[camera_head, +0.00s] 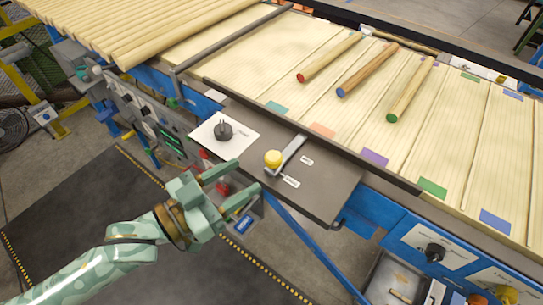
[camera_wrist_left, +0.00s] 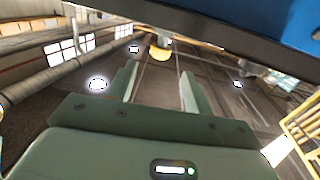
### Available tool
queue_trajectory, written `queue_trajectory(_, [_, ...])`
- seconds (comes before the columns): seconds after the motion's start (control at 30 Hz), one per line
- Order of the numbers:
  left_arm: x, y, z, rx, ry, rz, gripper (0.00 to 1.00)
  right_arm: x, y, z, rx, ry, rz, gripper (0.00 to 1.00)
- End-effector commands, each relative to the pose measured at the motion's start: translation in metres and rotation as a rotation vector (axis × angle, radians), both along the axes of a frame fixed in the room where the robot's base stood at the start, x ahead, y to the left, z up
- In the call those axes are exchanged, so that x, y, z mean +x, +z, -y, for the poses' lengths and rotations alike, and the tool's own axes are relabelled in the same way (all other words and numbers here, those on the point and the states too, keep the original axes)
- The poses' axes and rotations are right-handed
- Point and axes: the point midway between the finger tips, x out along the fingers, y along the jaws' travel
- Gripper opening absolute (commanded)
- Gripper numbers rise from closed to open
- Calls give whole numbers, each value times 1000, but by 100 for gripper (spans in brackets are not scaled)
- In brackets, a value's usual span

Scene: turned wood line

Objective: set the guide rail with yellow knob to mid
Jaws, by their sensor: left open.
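The yellow knob (camera_head: 273,158) sits on a dark grey panel (camera_head: 325,185), at the lower left end of a flat metal bar (camera_head: 292,150). Two small white labels (camera_head: 291,181) lie beside it, too small to read. My left gripper (camera_head: 246,177) is open and empty, left of and below the knob in the head view, its fingers pointing toward it without touching. In the left wrist view its two spread fingers (camera_wrist_left: 158,88) show with nothing between them. A yellow shape (camera_wrist_left: 160,53) appears beyond them; I cannot tell whether it is the knob. My right gripper is not in view.
A black knob (camera_head: 224,131) on a white plate stands left of the yellow one. Blue framing (camera_head: 310,245) runs below the panel. Open floor lies at lower left.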

Motion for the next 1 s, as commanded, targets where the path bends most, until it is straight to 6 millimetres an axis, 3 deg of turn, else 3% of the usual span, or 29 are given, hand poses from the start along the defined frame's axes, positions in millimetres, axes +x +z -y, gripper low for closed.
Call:
queue_trajectory(0.1, [20, 1, 24, -3, -1, 4, 52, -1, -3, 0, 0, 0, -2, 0])
queue_trajectory(0.3, [43, -1, 52, -1, 1, 1, 52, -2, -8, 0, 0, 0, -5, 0])
queue_trajectory(0.5, [52, 0, 64, 2, 0, 1, 52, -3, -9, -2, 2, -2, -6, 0])
queue_trajectory(0.77, [53, 0, 65, 1, 1, 0, 52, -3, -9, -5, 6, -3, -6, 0])
queue_trajectory(0.93, [53, 0, 65, 1, 1, 0, 7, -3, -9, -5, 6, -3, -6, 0])
queue_trajectory(0.97, [53, 0, 65, 1, 1, 0, 0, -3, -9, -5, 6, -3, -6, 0])
queue_trajectory(1.0, [53, 0, 65, 1, 1, 0, 0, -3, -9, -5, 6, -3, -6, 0])
